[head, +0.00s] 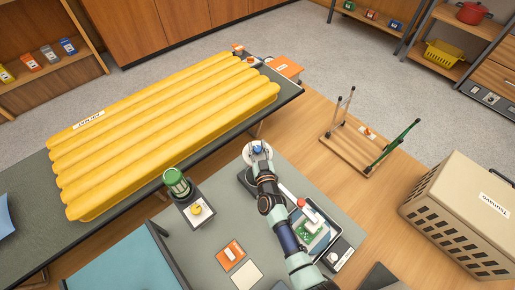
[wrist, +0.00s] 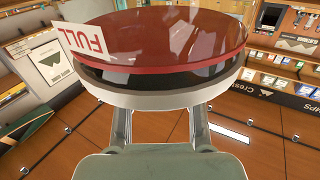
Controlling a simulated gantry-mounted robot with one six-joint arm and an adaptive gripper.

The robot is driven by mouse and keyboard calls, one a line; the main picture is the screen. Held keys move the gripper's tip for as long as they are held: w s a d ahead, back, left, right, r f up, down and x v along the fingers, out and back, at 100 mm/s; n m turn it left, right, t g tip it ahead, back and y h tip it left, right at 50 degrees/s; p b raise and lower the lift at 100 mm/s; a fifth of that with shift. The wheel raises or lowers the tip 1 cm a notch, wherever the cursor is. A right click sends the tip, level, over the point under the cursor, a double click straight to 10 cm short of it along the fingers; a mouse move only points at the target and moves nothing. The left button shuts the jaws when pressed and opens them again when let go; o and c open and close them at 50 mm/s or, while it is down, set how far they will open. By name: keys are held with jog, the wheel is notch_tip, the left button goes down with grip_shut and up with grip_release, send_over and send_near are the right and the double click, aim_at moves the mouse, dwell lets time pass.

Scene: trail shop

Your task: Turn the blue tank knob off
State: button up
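A white round body (head: 250,155) stands at the grey bench's back edge, with a small blue part (head: 258,149) at its top. I cannot tell for sure whether this blue part is the tank knob or part of my arm. My gripper is at or just above it in the head view, its fingers hidden by my arm. In the wrist view, a large disc (wrist: 165,38) with a red face, dark band and white rim fills the upper middle.
A green canister (head: 176,182) stands left of my arm beside a yellow knob (head: 196,209). A tray with a green circuit board (head: 307,231) lies right of my arm. An orange card (head: 231,255) lies in front. A yellow air mattress (head: 165,140) covers the left table.

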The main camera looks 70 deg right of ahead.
grip_shut()
jog(key=f+b, duration=0.1)
jog(key=b, duration=0.1)
jog(key=shift+b, duration=0.4)
jog(key=shift+f+n+t+y+b, duration=0.25)
jog(key=shift+t+y+b, duration=0.2)
jog(key=shift+b, duration=0.65)
jog(key=shift+r+n+b, duration=0.1)
jog(key=shift+n+b, duration=0.15)
jog(key=shift+b, duration=0.5)
jog(key=shift+r+t+y+b, duration=0.35)
jog(key=shift+t+b, duration=0.2)
jog(key=shift+b, duration=0.25)
jog(key=shift+r+n, duration=0.25)
jog(key=shift+n, duration=0.05)
jog(key=o, duration=0.5)
grip_release()
jog(key=shift+o, duration=0.2)
